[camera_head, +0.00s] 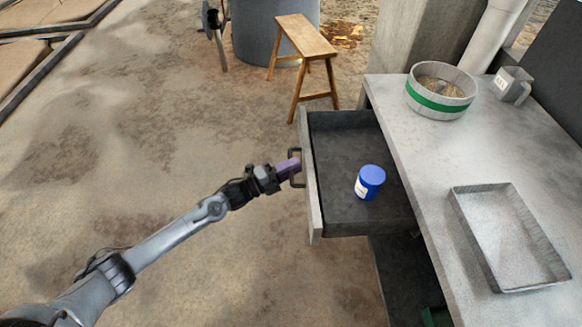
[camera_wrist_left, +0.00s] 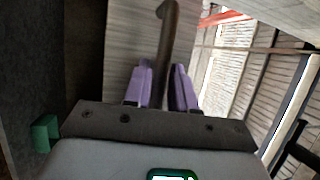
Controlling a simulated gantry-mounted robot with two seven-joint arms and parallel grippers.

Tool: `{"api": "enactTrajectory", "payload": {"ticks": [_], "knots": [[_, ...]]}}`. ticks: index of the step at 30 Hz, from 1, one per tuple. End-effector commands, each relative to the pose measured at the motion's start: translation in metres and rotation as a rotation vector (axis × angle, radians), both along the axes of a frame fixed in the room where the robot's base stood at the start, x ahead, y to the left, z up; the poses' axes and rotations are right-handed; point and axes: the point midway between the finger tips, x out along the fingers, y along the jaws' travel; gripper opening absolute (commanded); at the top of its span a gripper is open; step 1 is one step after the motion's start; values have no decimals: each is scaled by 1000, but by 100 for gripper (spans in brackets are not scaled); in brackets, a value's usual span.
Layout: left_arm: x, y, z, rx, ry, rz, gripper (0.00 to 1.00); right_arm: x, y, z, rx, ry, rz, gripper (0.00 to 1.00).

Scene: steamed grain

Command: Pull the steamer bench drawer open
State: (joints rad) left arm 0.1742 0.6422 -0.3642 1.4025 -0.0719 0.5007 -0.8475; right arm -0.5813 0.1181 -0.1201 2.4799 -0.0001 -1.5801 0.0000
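The steamer bench (camera_head: 407,150) stands at the right of the head view, and its dark drawer (camera_head: 335,205) is pulled well out to the left. A blue-lidded jar (camera_head: 370,180) stands inside the drawer. My left gripper (camera_head: 293,166), with purple fingers, is at the dark bar handle (camera_head: 298,181) on the drawer front (camera_head: 310,190). In the left wrist view the handle (camera_wrist_left: 166,40) runs between the two purple fingers (camera_wrist_left: 160,88), which close around it with little gap. My right gripper is not in view.
A wooden stool (camera_head: 305,40) stands behind the drawer, near a large grey drum (camera_head: 258,35). The floor left of the drawer is clear.

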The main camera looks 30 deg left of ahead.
Motion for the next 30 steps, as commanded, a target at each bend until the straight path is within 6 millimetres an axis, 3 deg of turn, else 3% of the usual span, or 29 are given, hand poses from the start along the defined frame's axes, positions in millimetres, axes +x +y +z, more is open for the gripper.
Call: {"api": "enactTrajectory", "payload": {"ticks": [10,24,30], "knots": [[-9,5,-2,1,3,0,25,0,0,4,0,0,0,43],[-72,43,-14,2,3,0,25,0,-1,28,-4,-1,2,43],[-87,53,-17,0,0,0,25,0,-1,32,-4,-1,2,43]]}}
